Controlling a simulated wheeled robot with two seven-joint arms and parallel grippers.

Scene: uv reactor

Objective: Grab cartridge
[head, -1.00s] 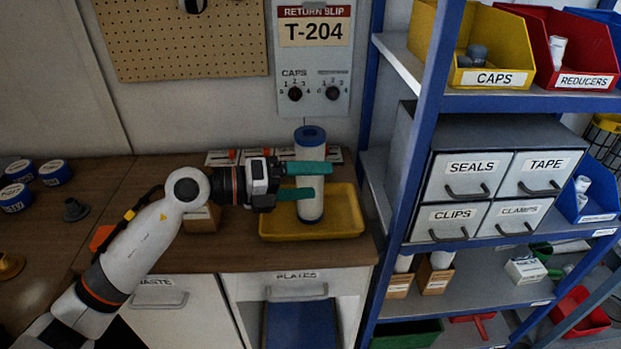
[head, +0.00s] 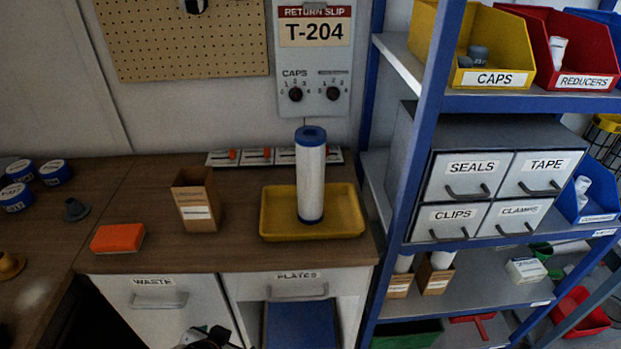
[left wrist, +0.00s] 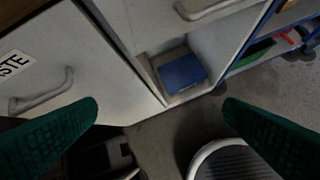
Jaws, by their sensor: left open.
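The white cartridge (head: 310,180) with blue end caps stands upright in the yellow tray (head: 350,230) on the wooden bench. Nothing grips it. My left gripper (left wrist: 162,106) shows two green fingers spread wide and empty in the left wrist view. It is low in front of the cabinets, well below and away from the cartridge. In the head view only a small dark part of my left arm shows at the bottom edge. My right gripper is in neither view.
A cardboard box (head: 197,200) and an orange block (head: 117,238) sit left of the tray. Below the bench are the WASTE drawer (head: 155,295) and PLATES drawer (head: 297,287). A blue-framed shelf (head: 413,150) with bins and drawers stands close on the right.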

